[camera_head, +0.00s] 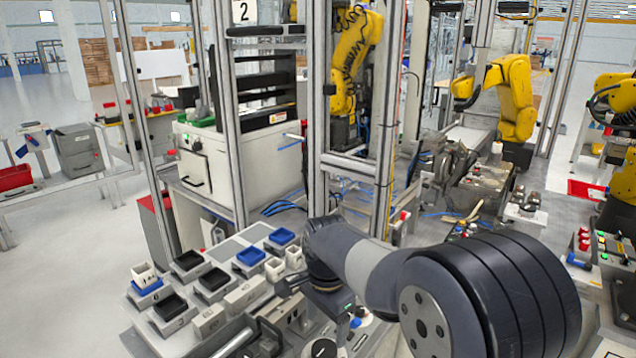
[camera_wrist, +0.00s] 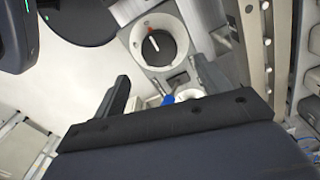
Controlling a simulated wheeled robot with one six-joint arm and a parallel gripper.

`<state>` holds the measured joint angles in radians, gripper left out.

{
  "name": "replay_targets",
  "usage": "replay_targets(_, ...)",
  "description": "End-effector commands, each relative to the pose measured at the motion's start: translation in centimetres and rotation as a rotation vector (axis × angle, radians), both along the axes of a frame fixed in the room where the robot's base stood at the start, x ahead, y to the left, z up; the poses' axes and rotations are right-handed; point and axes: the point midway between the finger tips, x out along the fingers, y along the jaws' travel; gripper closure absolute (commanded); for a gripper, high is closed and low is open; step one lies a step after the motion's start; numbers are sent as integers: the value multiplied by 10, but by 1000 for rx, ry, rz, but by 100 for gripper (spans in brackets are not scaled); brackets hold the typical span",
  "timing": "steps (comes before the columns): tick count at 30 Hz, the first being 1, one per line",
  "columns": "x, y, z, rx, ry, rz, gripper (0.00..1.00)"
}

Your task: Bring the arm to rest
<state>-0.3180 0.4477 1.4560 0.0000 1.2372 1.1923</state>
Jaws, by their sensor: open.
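My arm (camera_head: 365,262) reaches in from the lower right of the head view and bends toward the workbench. My gripper (camera_head: 288,287) is at its far end, low over the right side of the bench, and shows only small there. In the wrist view my gripper (camera_wrist: 165,88) has its two dark fingers spread apart with nothing between them. Beyond the fingers is a round black knob (camera_wrist: 152,47) with a red mark on a pale housing. I cannot tell whether the gripper touches anything below it.
The bench holds several black trays (camera_head: 173,306), blue trays (camera_head: 251,256) and white cups (camera_head: 275,269). A metal frame post (camera_head: 385,120) stands just behind my arm. Yellow robot arms (camera_head: 515,100) stand beyond it. Open floor (camera_head: 60,255) lies at the left.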

Motion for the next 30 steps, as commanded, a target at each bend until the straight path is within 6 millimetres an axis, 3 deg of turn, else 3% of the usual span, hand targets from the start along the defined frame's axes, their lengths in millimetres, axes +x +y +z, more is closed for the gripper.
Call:
replay_targets(6, 0, 0, 42, 1, -2, 0, 28)
replay_targets(22, -2, 0, -72, -2, 7, 1, 28)
replay_targets(30, 0, 0, -68, 0, 0, 222, 28)
